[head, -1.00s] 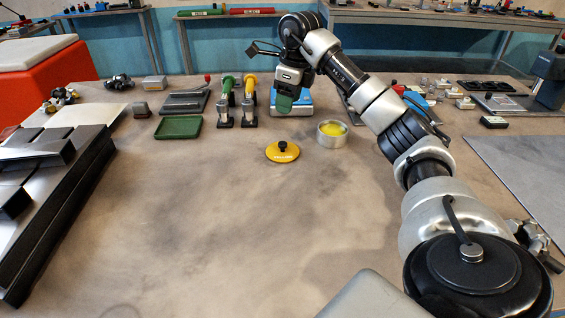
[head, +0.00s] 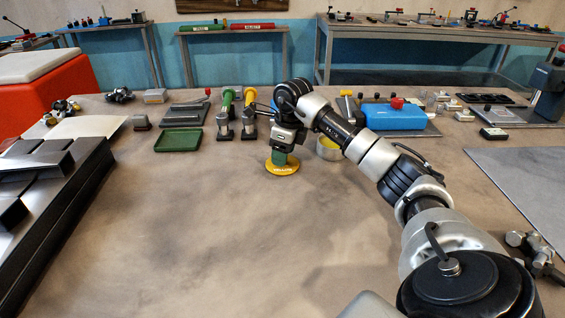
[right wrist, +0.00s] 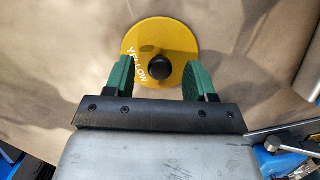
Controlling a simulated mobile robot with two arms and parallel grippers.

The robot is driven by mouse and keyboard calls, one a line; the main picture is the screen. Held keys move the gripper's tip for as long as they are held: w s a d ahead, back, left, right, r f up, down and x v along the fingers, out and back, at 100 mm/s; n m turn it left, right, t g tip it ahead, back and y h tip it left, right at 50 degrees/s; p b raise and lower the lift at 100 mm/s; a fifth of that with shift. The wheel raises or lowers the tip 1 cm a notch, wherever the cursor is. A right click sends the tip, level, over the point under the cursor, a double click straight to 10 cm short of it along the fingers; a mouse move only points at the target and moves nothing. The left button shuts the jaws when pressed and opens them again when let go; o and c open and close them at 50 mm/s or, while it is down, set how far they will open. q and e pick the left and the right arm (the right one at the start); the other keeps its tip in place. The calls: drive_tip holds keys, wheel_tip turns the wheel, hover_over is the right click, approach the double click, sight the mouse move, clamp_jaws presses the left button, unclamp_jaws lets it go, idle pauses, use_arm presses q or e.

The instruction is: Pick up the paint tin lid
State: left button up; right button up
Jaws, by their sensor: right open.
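The paint tin lid (head: 283,171) is a yellow disc lying flat on the table in the middle of the head view. In the right wrist view the lid (right wrist: 162,38) shows a black knob (right wrist: 160,67) and the word YELLOW. My right gripper (head: 280,158) is low over the lid with its green fingers pointing down. In the right wrist view its fingers (right wrist: 158,75) are apart, one on each side of the knob, with clear gaps. The knob is hidden by the gripper in the head view. My left gripper is not in view.
An open tin with yellow paint (head: 328,149) stands just right of the lid, partly behind my right arm. A green tray (head: 178,140) and metal stands with green and yellow rollers (head: 249,129) are behind to the left. The table's front middle is clear.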

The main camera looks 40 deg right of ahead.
drive_tip(key=shift+w+f, duration=0.1)
drive_tip(key=shift+f, duration=0.3)
drive_tip(key=shift+c, duration=0.5)
drive_tip(key=shift+r, duration=0.1)
drive_tip(key=c, duration=0.9)
